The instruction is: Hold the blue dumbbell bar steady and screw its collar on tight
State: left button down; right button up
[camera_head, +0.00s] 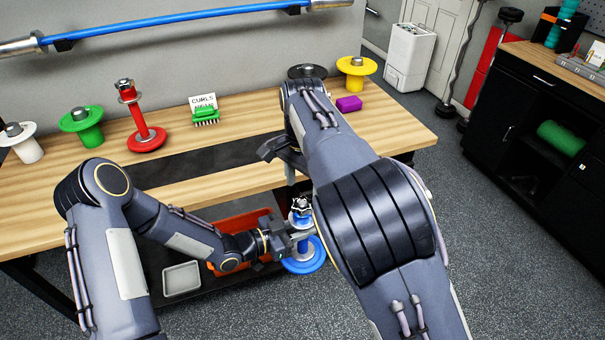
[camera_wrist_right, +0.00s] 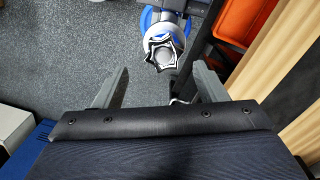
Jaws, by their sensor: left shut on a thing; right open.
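The blue dumbbell bar (camera_head: 303,222) stands roughly upright beyond the table's front edge, with a blue plate (camera_head: 304,262) at its lower end. A silver star-shaped collar (camera_head: 300,203) is at its top; how tightly it sits cannot be told. In the right wrist view the collar (camera_wrist_right: 163,52) lies ahead of the fingertips, with the blue plate (camera_wrist_right: 147,18) partly hidden behind it. My left gripper (camera_head: 297,237) is shut on the bar below the collar. My right gripper (camera_wrist_right: 163,82) is open and empty, its fingers apart on either side of the collar's line; my right arm partly hides it in the head view.
The wooden table (camera_head: 236,135) holds a red dumbbell (camera_head: 147,138), green (camera_head: 82,125), white and yellow (camera_head: 356,72) pieces, a green brush and a purple block (camera_head: 349,104). An orange bin (camera_head: 240,228) and grey tray (camera_head: 181,278) sit below. A black cabinet stands right.

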aim_at(302, 202)
jog(key=n, duration=0.5)
jog(key=shift+r+n, duration=0.4)
jog(key=n, duration=0.2)
jog(key=shift+r+n, duration=0.2)
jog(key=shift+n, duration=0.2)
jog(key=n, duration=0.4)
jog(key=shift+a+r+n, duration=0.1)
jog(key=shift+r+n, duration=0.2)
jog(key=shift+r, duration=0.05)
jog(key=n, duration=0.4)
jog(key=shift+w+r+n+t, duration=0.1)
jog(key=shift+r+n+t, duration=0.2)
jog(key=shift+r, duration=0.05)
jog(key=shift+f, duration=4)
